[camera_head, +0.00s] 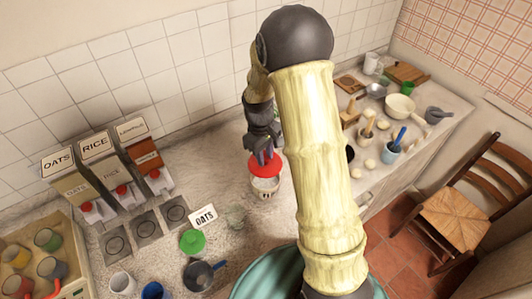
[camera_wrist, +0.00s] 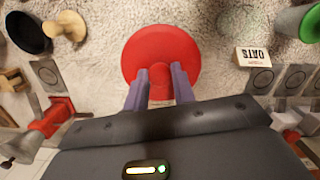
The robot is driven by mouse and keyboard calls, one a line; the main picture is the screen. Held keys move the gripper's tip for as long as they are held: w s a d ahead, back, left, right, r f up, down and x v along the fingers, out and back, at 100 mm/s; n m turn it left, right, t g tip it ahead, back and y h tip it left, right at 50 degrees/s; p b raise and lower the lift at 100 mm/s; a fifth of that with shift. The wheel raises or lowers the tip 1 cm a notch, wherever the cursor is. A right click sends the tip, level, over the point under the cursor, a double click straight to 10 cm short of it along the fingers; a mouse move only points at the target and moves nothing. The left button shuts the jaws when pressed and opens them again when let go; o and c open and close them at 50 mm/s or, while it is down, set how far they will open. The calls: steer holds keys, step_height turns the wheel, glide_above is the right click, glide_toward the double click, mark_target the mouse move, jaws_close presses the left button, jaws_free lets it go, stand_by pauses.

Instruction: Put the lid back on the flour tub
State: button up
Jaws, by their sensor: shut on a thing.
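A round red lid (camera_head: 265,167) hangs under my gripper (camera_head: 262,154) in the head view. A pale, whitish tub (camera_head: 265,187) stands on the counter right below it. The lid covers the tub's top from this angle; I cannot tell whether it touches the rim or sits slightly above. In the wrist view the red lid (camera_wrist: 160,45) lies face-on, looks level, and hides the tub. My gripper (camera_wrist: 160,76) is shut on the lid's red knob, one purple finger on each side.
An OATS card (camera_head: 203,216), a clear glass (camera_head: 236,216) and a green lid (camera_head: 192,241) are in front of the tub. A dark pan (camera_head: 200,274) is nearer. Dispensers (camera_head: 108,168) stand at left. Bowls and utensils crowd the right counter, with a chair (camera_head: 470,205) beyond.

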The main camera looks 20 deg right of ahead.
mark_target(265, 167)
steer(key=shift+a+f+b, duration=0.1)
steer(key=shift+f+b, duration=0.2)
steer(key=shift+f, duration=0.2)
step_height(265, 167, down, 3)
steer(key=b, duration=0.2)
steer(key=shift+w+f+b, duration=0.1)
steer(key=shift+f+b, duration=0.1)
steer(key=shift+b, duration=0.2)
steer(key=shift+f+b, duration=0.65)
steer(key=shift+f, duration=0.4)
steer(key=shift+r+p, duration=0.1)
steer(key=shift+p, duration=0.2)
steer(key=shift+f, duration=0.25)
stand_by(1.0)
steer(key=o, duration=1.5)
